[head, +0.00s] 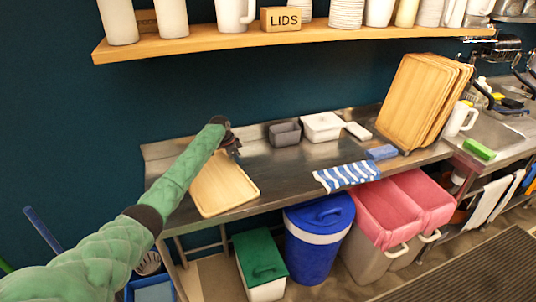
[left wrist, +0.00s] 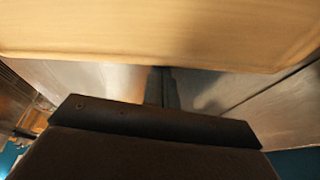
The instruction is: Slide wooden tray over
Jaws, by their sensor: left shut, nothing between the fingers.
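A light wooden tray (head: 226,185) lies flat on the steel counter (head: 281,178), near its left end and close to the front edge. My green left arm crosses over the tray's left part and hides some of it. My left gripper (head: 233,151) is shut and empty at the tray's far edge. In the left wrist view the tray (left wrist: 160,35) fills the top, and the closed fingers (left wrist: 161,88) point at its edge; I cannot tell whether they touch it. My right gripper is not in view.
A grey container (head: 285,134) and a white container (head: 322,127) stand at the back of the counter. Upright wooden trays (head: 415,98) lean at the right. A striped cloth (head: 347,176) hangs over the front edge. A blue bin (head: 319,226) stands below.

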